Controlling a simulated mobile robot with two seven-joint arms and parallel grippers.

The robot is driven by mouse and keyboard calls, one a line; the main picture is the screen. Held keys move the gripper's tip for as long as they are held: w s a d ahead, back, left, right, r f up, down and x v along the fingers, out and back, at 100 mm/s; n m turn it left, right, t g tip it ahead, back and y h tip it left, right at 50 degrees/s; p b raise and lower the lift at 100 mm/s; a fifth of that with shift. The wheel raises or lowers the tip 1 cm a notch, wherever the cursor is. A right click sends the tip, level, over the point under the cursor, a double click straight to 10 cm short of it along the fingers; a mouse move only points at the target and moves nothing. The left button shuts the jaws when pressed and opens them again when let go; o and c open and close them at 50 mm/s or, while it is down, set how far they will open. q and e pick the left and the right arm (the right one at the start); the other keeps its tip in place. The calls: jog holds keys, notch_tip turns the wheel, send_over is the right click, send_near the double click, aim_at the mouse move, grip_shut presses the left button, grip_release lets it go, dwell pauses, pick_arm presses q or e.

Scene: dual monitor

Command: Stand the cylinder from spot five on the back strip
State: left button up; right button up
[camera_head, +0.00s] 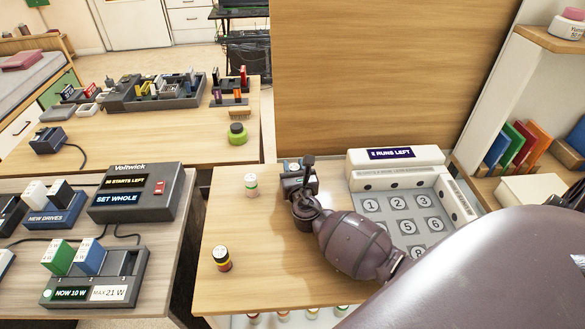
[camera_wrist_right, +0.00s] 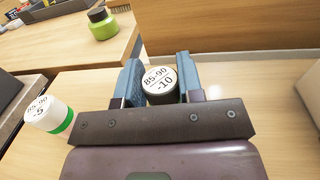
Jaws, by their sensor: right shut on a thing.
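My right gripper (camera_head: 298,180) is shut on a dark cylinder with a white top marked "85-90 -10" (camera_wrist_right: 159,80), which stands between the two fingers in the right wrist view. In the head view my gripper mostly hides it, over the back of the wooden table. The grey board (camera_head: 372,192) has numbered round spots; spot five (camera_head: 403,227) shows its number and looks empty. My arm hides some spots. A white raised strip with dark holes (camera_head: 356,182) runs along the board's back edge, to the right of my gripper. My left gripper is not in view.
A white cylinder with a green band (camera_head: 251,185) stands left of my gripper; it also shows in the right wrist view (camera_wrist_right: 45,115). A sign reads "2 RUNS LEFT" (camera_head: 391,153). A wooden panel (camera_head: 365,80) rises behind.

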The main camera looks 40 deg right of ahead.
jog(key=shift+r, duration=0.15)
jog(key=shift+f, duration=0.25)
jog(key=o, duration=0.9)
jog(key=shift+r, duration=0.2)
jog(key=shift+s, duration=0.15)
jog(key=p+v, duration=0.1)
jog(key=v, duration=1)
jog(key=shift+s+a, duration=0.25)
jog(key=shift+s, duration=0.05)
